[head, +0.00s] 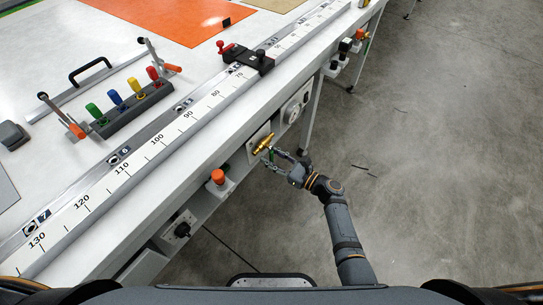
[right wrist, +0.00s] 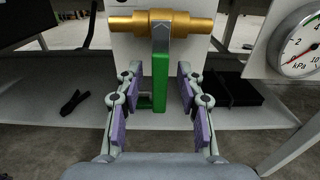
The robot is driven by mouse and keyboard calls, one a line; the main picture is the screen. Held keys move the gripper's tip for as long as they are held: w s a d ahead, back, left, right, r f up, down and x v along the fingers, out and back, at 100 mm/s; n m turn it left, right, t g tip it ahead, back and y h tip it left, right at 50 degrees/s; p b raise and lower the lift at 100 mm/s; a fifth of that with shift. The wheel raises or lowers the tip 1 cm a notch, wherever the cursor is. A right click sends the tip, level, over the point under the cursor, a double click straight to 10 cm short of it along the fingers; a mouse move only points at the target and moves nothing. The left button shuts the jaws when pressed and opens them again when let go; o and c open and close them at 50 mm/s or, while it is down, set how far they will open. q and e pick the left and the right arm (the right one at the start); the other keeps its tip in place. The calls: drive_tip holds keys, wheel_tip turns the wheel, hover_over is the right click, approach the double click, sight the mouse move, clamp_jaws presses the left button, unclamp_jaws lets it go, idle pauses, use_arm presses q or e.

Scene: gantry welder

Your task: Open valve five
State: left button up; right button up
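The valve has a brass body (right wrist: 160,22) lying horizontally on a pale plate, with a green handle (right wrist: 160,80) hanging straight down, across the pipe. In the head view the brass valve (head: 263,143) sits on the bench's front side. No number on it is readable. My right gripper (right wrist: 157,76) is open, with one finger on each side of the green handle and a visible gap on both sides. In the head view my right gripper (head: 272,158) is just below and right of the brass body. My left gripper is not in view.
A round kPa gauge (right wrist: 303,42) is right of the valve. A red push button (head: 218,177) and a socket box (head: 178,229) are on the bench front, nearer me. A scale rail (head: 150,150) runs along the bench edge. The floor (head: 430,150) on the right is open.

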drive_tip(key=shift+w+a, duration=0.15)
drive_tip(key=shift+a, duration=0.05)
drive_tip(key=shift+c, duration=0.4)
clamp_jaws()
drive_tip(key=shift+s+a+r+m+p, duration=0.15)
drive_tip(key=shift+s+a+m+p, duration=0.2)
drive_tip(key=shift+m+p, duration=0.7)
drive_tip(key=shift+s+a+r+m+p, duration=0.15)
drive_tip(key=shift+s+m+p, duration=0.25)
drive_tip(key=shift+m+p, duration=0.7)
drive_tip(key=shift+s+a+r+m+p, duration=0.15)
drive_tip(key=shift+s+a+m+p, duration=0.2)
drive_tip(key=shift+m+p, duration=0.7)
drive_tip(key=shift+d+m+b, duration=0.1)
drive_tip(key=shift+m+b, duration=0.2)
drive_tip(key=shift+m, duration=0.1)
